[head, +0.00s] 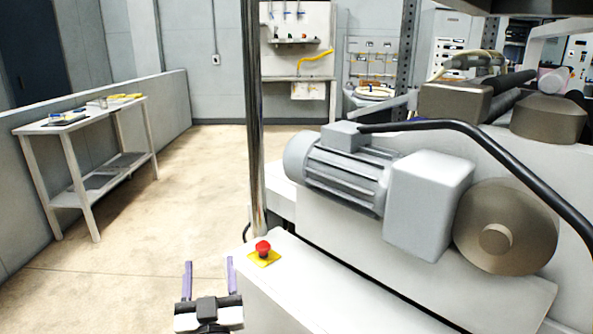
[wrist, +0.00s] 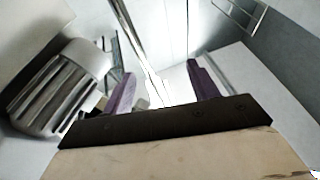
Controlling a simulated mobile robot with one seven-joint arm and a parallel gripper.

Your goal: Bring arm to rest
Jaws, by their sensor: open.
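My gripper (head: 209,278) is at the bottom of the head view, left of the machine's white front housing. Its two purple fingers point up in the picture and stand apart with nothing between them. In the wrist view my gripper (wrist: 157,85) also shows its purple fingers spread and empty. A red emergency button on a yellow base (head: 263,252) sits on the housing, to the right of and a little above the fingers, apart from them.
The roller sheeter (head: 340,240) with its grey motor (head: 340,170) fills the right side. A shiny vertical post (head: 255,120) stands beside it. A white table (head: 70,125) with small items stands at the left wall. The floor (head: 150,215) between is clear.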

